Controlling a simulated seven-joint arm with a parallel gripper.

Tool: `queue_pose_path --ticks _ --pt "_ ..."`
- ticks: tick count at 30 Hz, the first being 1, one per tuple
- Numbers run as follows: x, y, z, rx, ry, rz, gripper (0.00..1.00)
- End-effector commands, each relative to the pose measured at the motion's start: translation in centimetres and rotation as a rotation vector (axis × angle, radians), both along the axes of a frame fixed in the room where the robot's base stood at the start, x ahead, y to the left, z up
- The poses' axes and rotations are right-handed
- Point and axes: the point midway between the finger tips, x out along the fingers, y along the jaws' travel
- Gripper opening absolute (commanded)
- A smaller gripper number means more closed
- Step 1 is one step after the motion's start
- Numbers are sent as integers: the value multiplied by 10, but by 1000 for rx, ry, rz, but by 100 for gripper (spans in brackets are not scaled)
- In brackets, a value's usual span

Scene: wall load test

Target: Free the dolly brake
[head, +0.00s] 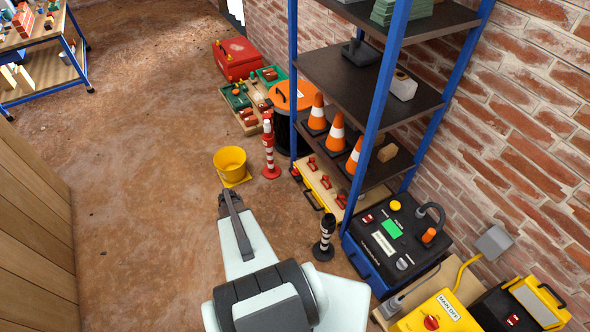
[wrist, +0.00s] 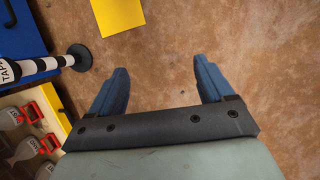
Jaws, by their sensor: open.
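I cannot pick out a dolly or its brake for certain in either view. In the head view a yellow bucket (head: 230,160) stands on the floor with a flat yellow piece (head: 238,181) at its base. The wrist view shows a flat yellow square (wrist: 118,14) at the top, beyond my fingers. My gripper (wrist: 161,70) is open and empty above bare brown floor, its two blue fingers wide apart. In the head view my pale arm hides part of the floor and the fingers are not clear.
A black-and-white post (head: 324,240) stands right of my arm. A yellow panel with red handles (head: 320,186) lies by the blue-framed shelf (head: 380,85). A red-and-white post (head: 269,150) stands near the bucket. A blue-black box (head: 398,240) is at right. Floor left of the bucket is clear.

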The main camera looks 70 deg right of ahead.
Motion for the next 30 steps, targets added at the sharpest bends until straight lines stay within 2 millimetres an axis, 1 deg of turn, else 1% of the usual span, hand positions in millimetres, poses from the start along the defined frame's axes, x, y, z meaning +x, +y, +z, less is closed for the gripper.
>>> queue_pose_path --ticks 1,2,3,5,6,8,9,11,12,14,15,17,18,20,21,24,27,30 --pt "2 -31 -9 -16 -5 -30 81" --pt "0 -45 -11 -24 -6 -44 81" --pt "-2 -66 -15 -38 -8 -64 81" --pt "-5 -98 -20 -58 -12 -88 81" --pt "-9 -121 -24 -71 -14 -101 81" --pt "-14 -156 -29 -94 -18 -113 81" --pt "-19 -180 -32 -108 -22 -117 81" --pt "-26 -215 -37 -129 -26 -110 81" --pt "-30 -240 -40 -142 -30 -100 81" --pt "-37 -279 -45 -164 -34 -75 81" --pt "-42 -305 -49 -176 -37 -49 81" --pt "-47 -340 -52 -194 -40 2 81" --pt "-48 -361 -55 -203 -43 41 81" --pt "-46 -392 -60 -215 -43 115 81" --pt "-43 -412 -63 -222 -45 174 81" --pt "-31 -457 -72 -229 -42 347 81" --pt "-25 -492 -84 -219 -34 536 81" --pt "-21 -518 -93 -195 -21 741 81"
